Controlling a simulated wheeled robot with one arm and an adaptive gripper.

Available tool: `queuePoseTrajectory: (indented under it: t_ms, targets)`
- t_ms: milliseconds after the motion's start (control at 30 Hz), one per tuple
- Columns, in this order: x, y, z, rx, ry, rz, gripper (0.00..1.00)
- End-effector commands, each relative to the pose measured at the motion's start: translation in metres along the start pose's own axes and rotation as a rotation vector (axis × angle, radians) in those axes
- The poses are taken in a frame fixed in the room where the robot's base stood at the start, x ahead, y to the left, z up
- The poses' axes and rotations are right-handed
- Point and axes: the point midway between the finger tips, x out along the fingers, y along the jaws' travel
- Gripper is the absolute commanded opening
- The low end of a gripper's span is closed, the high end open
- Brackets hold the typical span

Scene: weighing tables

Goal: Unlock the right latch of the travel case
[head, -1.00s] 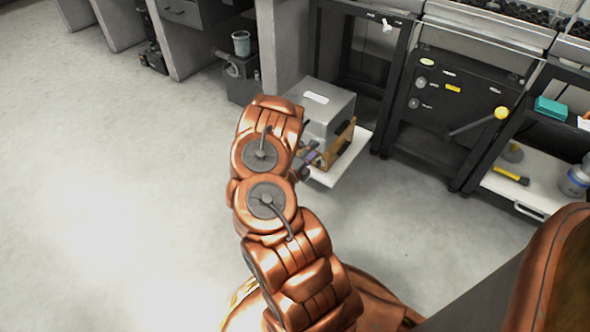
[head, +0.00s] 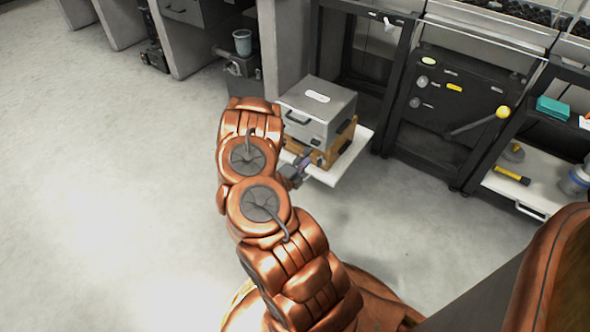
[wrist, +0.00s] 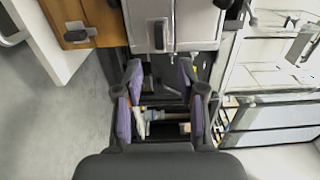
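The grey travel case (head: 320,105) sits on a wooden box (head: 335,152), with a dark handle (head: 297,117) on its front. In the wrist view the case's grey face (wrist: 195,22) fills the top middle, and a small upright metal latch (wrist: 158,34) shows on it. I cannot tell for certain which latch this is. My gripper (wrist: 160,72) is open and empty, its purple-sided fingers spread apart just below the latch in the picture. In the head view my gripper (head: 303,168) is partly hidden by my arm, in front of the wooden box.
A white shelf (head: 350,165) carries the wooden box and case. The wooden box has a dark catch (wrist: 76,36) in the wrist view. A dark rack with a yellow-knobbed lever (head: 502,112) stands to the right. The floor at left is clear.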

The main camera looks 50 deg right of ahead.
Motion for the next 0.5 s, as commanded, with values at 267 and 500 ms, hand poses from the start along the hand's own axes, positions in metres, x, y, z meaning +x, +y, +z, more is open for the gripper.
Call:
queuePoseTrajectory:
  t_ms: [267,500]
  targets:
    - [-0.034,0.000,0.001,-0.002,-0.005,0.000,0.40]
    - [-0.053,0.000,0.000,-0.001,-0.002,0.001,0.40]
